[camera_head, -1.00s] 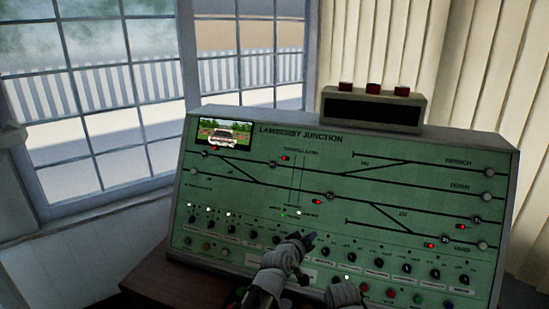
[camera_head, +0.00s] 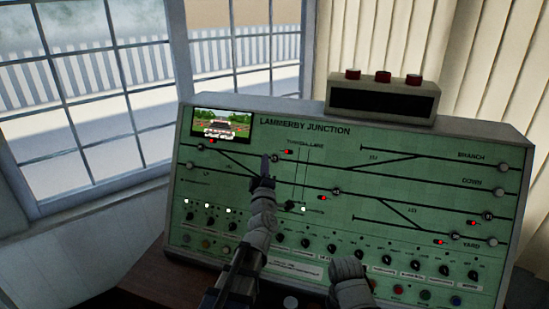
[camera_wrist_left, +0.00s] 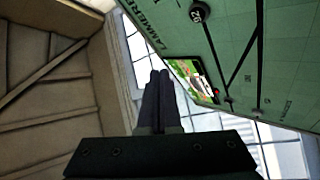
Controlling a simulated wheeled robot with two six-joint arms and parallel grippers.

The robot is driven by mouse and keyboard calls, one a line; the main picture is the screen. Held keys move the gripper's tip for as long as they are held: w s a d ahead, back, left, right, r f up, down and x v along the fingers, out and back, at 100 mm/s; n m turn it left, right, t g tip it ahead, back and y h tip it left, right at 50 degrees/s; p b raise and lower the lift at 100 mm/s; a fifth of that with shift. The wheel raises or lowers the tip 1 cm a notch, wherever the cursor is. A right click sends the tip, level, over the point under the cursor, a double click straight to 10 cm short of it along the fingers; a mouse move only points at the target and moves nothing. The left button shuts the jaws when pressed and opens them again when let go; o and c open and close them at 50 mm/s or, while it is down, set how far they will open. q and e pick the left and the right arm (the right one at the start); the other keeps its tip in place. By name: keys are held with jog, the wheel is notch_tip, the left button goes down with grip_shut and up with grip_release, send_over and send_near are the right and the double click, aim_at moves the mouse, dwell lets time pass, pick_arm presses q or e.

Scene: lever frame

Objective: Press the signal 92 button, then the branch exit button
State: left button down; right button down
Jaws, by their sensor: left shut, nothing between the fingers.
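The green signal panel (camera_head: 300,230) carries a track diagram with round buttons. My left gripper (camera_head: 266,160) is shut and empty, its tip pointing up in front of the upper track line. In the head view the tip overlaps the panel just left of a round button (camera_head: 275,158); I cannot tell whether it touches. The wrist view shows the closed fingers (camera_wrist_left: 161,78) and a labelled round button (camera_wrist_left: 198,11) on the panel beyond. The signal 92 label cannot be read surely. The branch exit button (camera_head: 505,167) sits at the far right, beside the word BRANCH.
My right arm shows at the bottom centre, its fingers not visible. Small knobs and coloured buttons line the panel's lower part. A window (camera_head: 90,100) is behind.

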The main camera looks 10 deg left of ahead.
aim_at(274, 162)
pick_arm(q)
jog(key=shift+w+f, duration=0.1)
jog(key=shift+w, duration=0.05)
jog(key=shift+w+d+f+b, duration=0.1)
jog(key=shift+w+f+b, duration=0.6)
jog(key=shift+w, duration=0.55)
jog(key=shift+w+d+f+b, duration=0.1)
jog(key=shift+w+f+b, duration=0.55)
jog(key=shift+w, duration=0.6)
jog(key=shift+w+d+f+b, duration=0.1)
jog(key=shift+w+f+b, duration=0.6)
jog(key=shift+w, duration=0.55)
jog(key=shift+w+f, duration=0.1)
jog(key=shift+w, duration=0.25)
jog(key=shift+w+f+b, duration=0.25)
jog(key=shift+w+b, duration=0.2)
jog(key=shift+s+r, duration=0.1)
jog(key=shift+s, duration=0.1)
jog(key=shift+s+r+p, duration=0.35)
jog(key=shift+s+p, duration=0.1)
jog(key=shift+s, duration=0.2)
jog(key=shift+s+a+r+p, duration=0.1)
jog(key=shift+s+r+p, duration=0.3)
jog(key=shift+s, duration=0.35)
jog(key=shift+s+r+p, duration=0.35)
jog(key=shift+s, duration=0.35)
jog(key=shift+s+a+r+p, duration=0.1)
jog(key=shift+s+r+p, duration=0.3)
jog(key=shift+s, duration=0.35)
